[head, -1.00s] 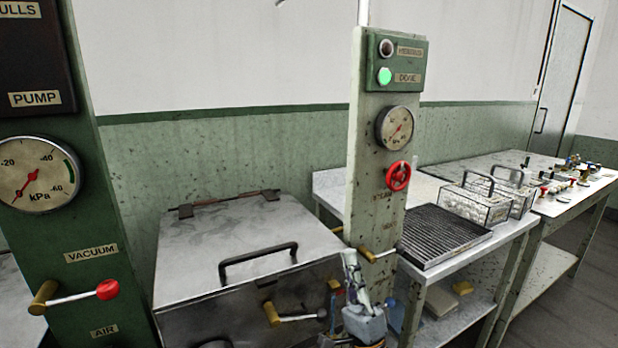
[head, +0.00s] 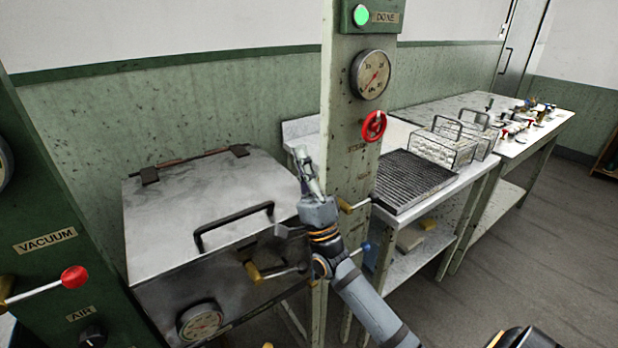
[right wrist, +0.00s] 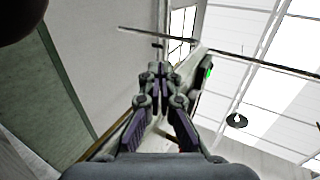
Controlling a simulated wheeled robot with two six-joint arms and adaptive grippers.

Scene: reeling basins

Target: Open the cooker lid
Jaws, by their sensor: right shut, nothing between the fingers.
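The cooker is a steel box with a flat grey lid (head: 165,205), which lies shut. The lid's hinges (head: 195,164) run along its back edge. A black bar handle (head: 234,226) stands near the lid's front edge. My right gripper (head: 303,160) points upward, just right of the lid and in front of the green column. It is shut and empty, apart from the handle. In the right wrist view the closed fingers (right wrist: 158,74) point toward the wall and ceiling. My left gripper is not in view.
The green column (head: 343,125) carries a gauge (head: 371,74) and a red valve wheel (head: 374,126). A yellow-based lever (head: 254,272) sticks out from the cooker's front. A red-knobbed lever (head: 74,277) is at left. A bench with a black grate (head: 413,180) and wire baskets (head: 446,152) stands right.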

